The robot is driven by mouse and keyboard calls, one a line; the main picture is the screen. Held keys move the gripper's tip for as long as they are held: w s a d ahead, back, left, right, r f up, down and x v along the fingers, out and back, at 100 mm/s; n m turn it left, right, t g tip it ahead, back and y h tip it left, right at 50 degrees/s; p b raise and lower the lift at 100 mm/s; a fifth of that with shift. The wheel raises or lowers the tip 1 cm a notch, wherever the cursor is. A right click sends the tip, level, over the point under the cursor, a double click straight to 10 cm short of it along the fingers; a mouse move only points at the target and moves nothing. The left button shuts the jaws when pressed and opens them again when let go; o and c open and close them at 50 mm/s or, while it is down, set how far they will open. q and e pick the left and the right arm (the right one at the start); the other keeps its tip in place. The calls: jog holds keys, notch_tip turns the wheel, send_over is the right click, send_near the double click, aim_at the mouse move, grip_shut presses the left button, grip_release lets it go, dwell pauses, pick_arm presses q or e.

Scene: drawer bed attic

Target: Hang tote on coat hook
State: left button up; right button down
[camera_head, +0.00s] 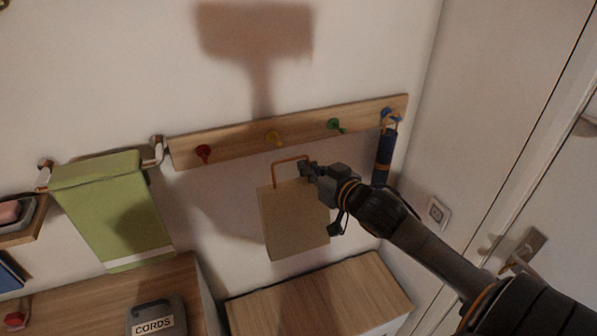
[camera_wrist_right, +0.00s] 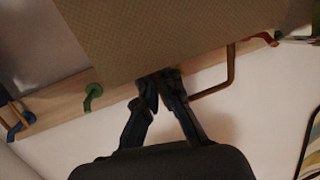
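The tan tote (camera_head: 293,220) hangs upright in front of the wall, below the wooden hook rail (camera_head: 235,140), with its brown looped handle (camera_head: 274,172) up. It also fills the top of the right wrist view (camera_wrist_right: 170,40). My right gripper (camera_head: 308,170) is shut on the right side of the handle, just above the tote's top edge; its fingers (camera_wrist_right: 160,82) meet there in the wrist view. The rail has a red hook (camera_head: 204,152), a yellow hook (camera_head: 274,137) and a green hook (camera_head: 336,125), all empty. The handle is below the yellow hook. My left gripper is out of view.
A dark blue rolled item (camera_head: 384,155) hangs from the blue hook (camera_head: 388,115) at the rail's right end. A green towel (camera_head: 115,210) hangs on a bar at left. A wooden cabinet top (camera_head: 330,300) lies below the tote. A CORDS box (camera_head: 155,315) stands lower left.

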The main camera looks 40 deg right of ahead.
aim_at(284, 142)
jog(key=shift+w+d+r, duration=0.1)
jog(key=shift+w+r, duration=0.15)
jog(key=shift+r, duration=0.35)
jog(key=shift+w, duration=0.45)
jog(key=shift+w+d+f+b, duration=0.15)
jog(key=shift+w+d+b, duration=0.25)
jog(key=shift+w, duration=0.85)
jog(key=shift+w+d+f+b, duration=0.1)
jog(key=shift+w+d+b, duration=0.25)
jog(key=shift+w, duration=0.85)
jog(key=shift+w+d+f+b, duration=0.2)
jog(key=shift+w+b, duration=0.35)
jog(key=shift+w, duration=0.7)
jog(key=shift+w+d+f, duration=0.1)
jog(key=shift+w+f, duration=0.1)
jog(key=shift+w, duration=0.25)
jog(key=shift+w+f+p, duration=0.15)
jog(key=shift+f+p, duration=0.05)
jog(key=shift+p, duration=0.1)
jog(key=c, duration=1.4)
grip_release()
jog(key=shift+c, duration=0.2)
